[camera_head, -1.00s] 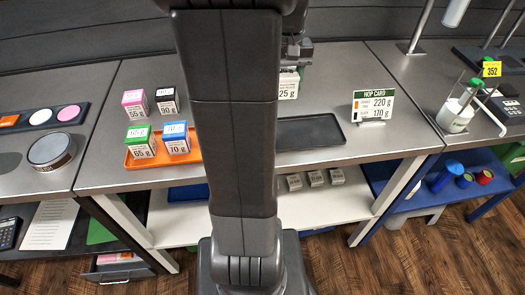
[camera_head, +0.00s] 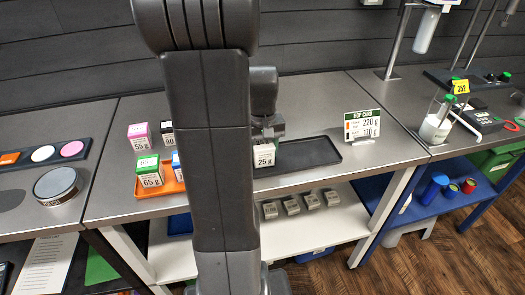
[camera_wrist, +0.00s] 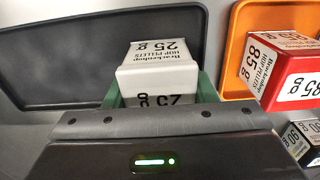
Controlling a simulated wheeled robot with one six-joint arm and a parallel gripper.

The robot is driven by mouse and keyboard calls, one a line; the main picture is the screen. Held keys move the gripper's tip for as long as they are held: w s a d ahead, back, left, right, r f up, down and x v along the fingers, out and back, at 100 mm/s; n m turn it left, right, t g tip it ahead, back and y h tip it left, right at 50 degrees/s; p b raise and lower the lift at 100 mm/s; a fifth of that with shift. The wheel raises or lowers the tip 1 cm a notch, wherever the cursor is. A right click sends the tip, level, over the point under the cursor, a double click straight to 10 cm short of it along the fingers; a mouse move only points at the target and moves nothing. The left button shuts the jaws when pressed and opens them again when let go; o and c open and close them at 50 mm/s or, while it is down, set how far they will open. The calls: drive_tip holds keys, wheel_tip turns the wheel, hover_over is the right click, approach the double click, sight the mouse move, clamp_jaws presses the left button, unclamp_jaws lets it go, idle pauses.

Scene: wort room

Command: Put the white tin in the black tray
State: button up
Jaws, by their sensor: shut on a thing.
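The white tin (camera_head: 264,156), marked 25 g, is in my gripper (camera_head: 265,137), at the left end of the black tray (camera_head: 318,152). In the wrist view the white tin (camera_wrist: 158,68) sits between the green finger pads of my gripper (camera_wrist: 160,96), which is shut on it. The black tray (camera_wrist: 60,50) lies behind and to the left of the tin there. I cannot tell whether the tin touches the tray. My arm hides part of the bench and the tray's left end in the head view.
An orange tray (camera_head: 172,187) holds several coloured boxes, among them a green one (camera_head: 149,171); the wrist view shows a red box (camera_wrist: 284,72) on it. A hop card (camera_head: 362,125) stands right of the black tray. Several small pale blocks (camera_head: 291,205) sit on the shelf below.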

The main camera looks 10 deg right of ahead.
sight(262, 142)
drive_tip(key=shift+f, duration=0.1)
drive_tip(key=shift+f, duration=0.1)
drive_tip(key=o, duration=0.8)
drive_tip(key=shift+c, duration=0.2)
wheel_tip(262, 142, up, 12)
drive_tip(key=shift+r+p, duration=0.15)
drive_tip(key=shift+p, duration=0.25)
